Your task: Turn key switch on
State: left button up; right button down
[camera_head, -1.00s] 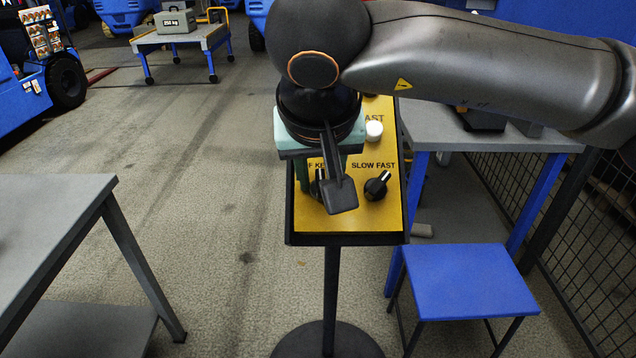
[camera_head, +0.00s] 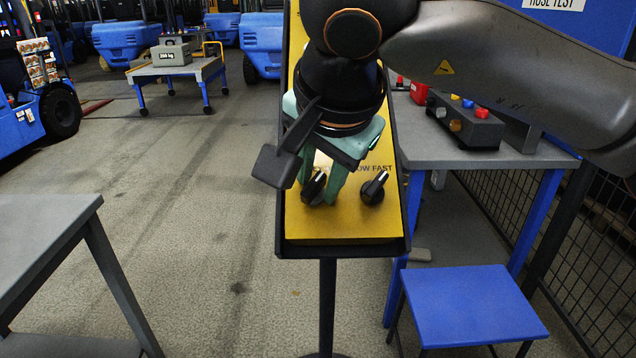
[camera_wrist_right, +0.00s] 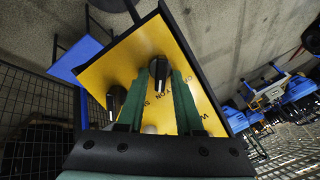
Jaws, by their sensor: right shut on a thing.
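The yellow control panel (camera_head: 345,226) stands on a post in front of me, with two black knobs near its lower edge. The left knob is the key switch (camera_head: 315,187), tilted with its top to the right. My right gripper (camera_head: 322,196) reaches down from above, with its green fingers shut around this switch. In the wrist view, the key switch (camera_wrist_right: 160,66) shows between the two fingertips (camera_wrist_right: 159,80). The label above it is mostly hidden by the gripper. My left gripper is not in view.
The SLOW FAST knob (camera_head: 374,187) sits close to the right of the gripper. A blue stool (camera_head: 472,305) and a grey bench (camera_head: 455,155) with a control box (camera_head: 465,125) stand at the right, by a mesh fence. A grey table (camera_head: 45,235) is at the left.

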jog(key=shift+r, duration=0.1)
dwell(0.5)
jog(key=c, duration=0.9)
grip_release()
jog(key=p+v, duration=0.1)
jog(key=v, duration=1.1)
jog(key=shift+s+r+p, duration=0.15)
jog(key=shift+r+p, duration=0.05)
jog(key=shift+p, duration=0.15)
